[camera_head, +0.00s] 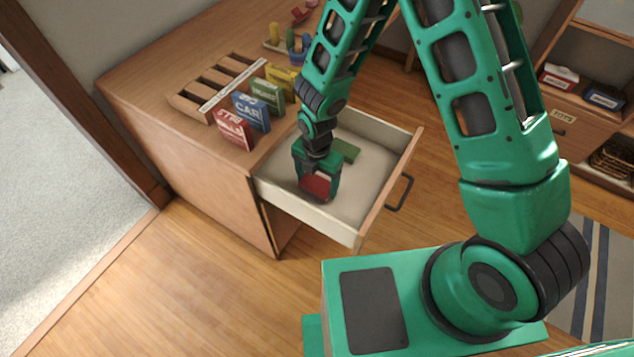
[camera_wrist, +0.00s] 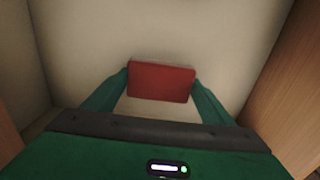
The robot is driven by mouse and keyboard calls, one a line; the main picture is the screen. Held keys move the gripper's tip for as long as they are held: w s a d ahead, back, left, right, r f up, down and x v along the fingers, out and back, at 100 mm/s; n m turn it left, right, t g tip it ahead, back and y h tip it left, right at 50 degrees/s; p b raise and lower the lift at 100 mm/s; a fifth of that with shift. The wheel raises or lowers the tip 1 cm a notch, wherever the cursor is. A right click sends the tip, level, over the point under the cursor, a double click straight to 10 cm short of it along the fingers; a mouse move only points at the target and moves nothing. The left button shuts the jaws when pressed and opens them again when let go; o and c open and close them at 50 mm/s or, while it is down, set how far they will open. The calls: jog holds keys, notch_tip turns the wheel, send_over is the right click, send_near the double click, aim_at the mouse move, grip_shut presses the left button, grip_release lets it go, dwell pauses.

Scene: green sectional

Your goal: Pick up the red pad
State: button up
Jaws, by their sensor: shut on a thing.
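The red pad (camera_head: 317,186) is a flat rectangular block inside the open drawer (camera_head: 382,200) of the wooden cabinet. My gripper (camera_head: 318,190) reaches down into the drawer, and its green fingers are shut on the pad. In the wrist view the pad (camera_wrist: 161,82) sits between the two fingertips (camera_wrist: 161,84), touched at its left and right ends. I cannot tell whether the pad rests on the drawer floor or is slightly above it.
A green pad (camera_head: 346,150) lies in the drawer behind my gripper. The drawer walls surround the gripper. Upright boxes, red (camera_head: 235,130), blue (camera_head: 251,112) and green (camera_head: 268,95), stand on the cabinet top beside a slotted wooden rack (camera_head: 208,88). A shelf (camera_head: 580,115) stands at right.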

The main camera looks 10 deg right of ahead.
aim_at(317, 183)
notch_tip(317, 183, up, 9)
jog(key=shift+r, duration=0.15)
dwell(0.4)
jog(key=shift+o, duration=0.9)
jog(key=shift+c, duration=0.5)
